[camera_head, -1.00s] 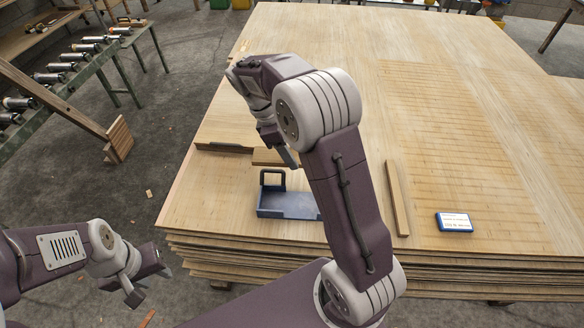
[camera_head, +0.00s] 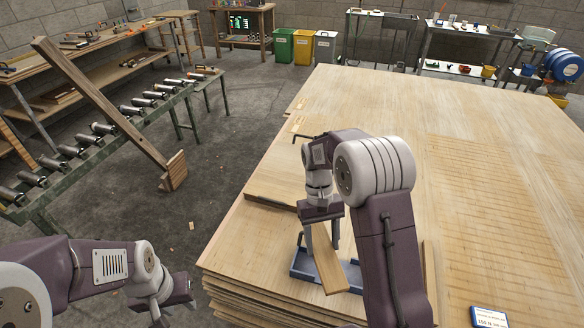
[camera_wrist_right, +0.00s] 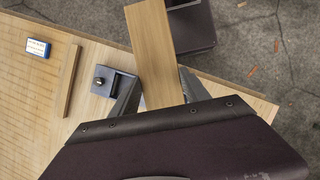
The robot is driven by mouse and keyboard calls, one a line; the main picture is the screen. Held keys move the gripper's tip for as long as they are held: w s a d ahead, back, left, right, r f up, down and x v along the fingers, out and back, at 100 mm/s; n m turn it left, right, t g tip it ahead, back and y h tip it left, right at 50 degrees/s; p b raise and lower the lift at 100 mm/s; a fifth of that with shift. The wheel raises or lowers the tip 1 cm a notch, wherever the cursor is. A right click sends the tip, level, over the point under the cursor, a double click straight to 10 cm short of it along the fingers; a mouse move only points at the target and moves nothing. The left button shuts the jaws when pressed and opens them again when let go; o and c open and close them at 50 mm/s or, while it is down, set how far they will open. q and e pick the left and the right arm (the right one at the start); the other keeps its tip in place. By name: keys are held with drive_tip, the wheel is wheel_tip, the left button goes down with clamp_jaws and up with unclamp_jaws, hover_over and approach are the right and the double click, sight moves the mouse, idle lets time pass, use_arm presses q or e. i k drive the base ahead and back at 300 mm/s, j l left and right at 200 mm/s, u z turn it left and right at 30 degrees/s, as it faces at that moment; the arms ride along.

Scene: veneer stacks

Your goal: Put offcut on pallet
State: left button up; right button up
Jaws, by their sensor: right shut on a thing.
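The offcut (camera_head: 331,268), a narrow pale wooden strip, is clamped in my right gripper (camera_head: 322,236) and hangs at a tilt in front of the blue tray in the head view. In the right wrist view the offcut (camera_wrist_right: 154,45) runs up between the fingers (camera_wrist_right: 160,92). Whether it touches anything below cannot be told. My left gripper (camera_head: 168,300) is empty, fingers apart, at lower left beyond the stack's edge. The large veneer stack (camera_head: 400,110) fills the right; I cannot make out a separate pallet.
The blue tray (camera_head: 355,280) sits on the stack near its front edge, partly hidden. A blue-and-white box (camera_head: 489,317) lies to the right; a long wooden strip (camera_wrist_right: 68,80) lies between them. A roller conveyor (camera_head: 105,130) and a leaning beam (camera_head: 100,100) stand left.

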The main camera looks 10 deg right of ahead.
sight(294, 162)
drive_tip(key=i+j+u, duration=0.3)
drive_tip(key=j, duration=0.3)
drive_tip(key=i+j+u, duration=0.35)
drive_tip(key=j, duration=0.2)
drive_tip(key=i+j+u, duration=0.3)
drive_tip(key=j, duration=0.15)
drive_tip(key=i+j, duration=0.15)
drive_tip(key=i, duration=0.25)
drive_tip(key=i+j+z, duration=0.15)
drive_tip(key=i, duration=0.25)
drive_tip(key=i+j, duration=0.25)
drive_tip(key=i+l+z, duration=0.4)
drive_tip(key=i+z, duration=0.4)
drive_tip(key=i+l+z, duration=0.15)
drive_tip(key=i+z, duration=0.15)
drive_tip(key=z, duration=0.15)
drive_tip(key=i+j+z, duration=0.1)
drive_tip(key=i+z, duration=0.3)
drive_tip(key=i+j+z, duration=0.25)
drive_tip(key=z, duration=0.15)
drive_tip(key=i+l+z, duration=0.1)
drive_tip(key=i+z, duration=0.65)
drive_tip(key=z, duration=0.2)
drive_tip(key=i+j+z, duration=0.25)
drive_tip(key=z, duration=0.2)
drive_tip(key=i+j+z, duration=0.3)
drive_tip(key=z, duration=0.15)
drive_tip(key=i+j+z, duration=0.3)
drive_tip(key=j+z, duration=0.15)
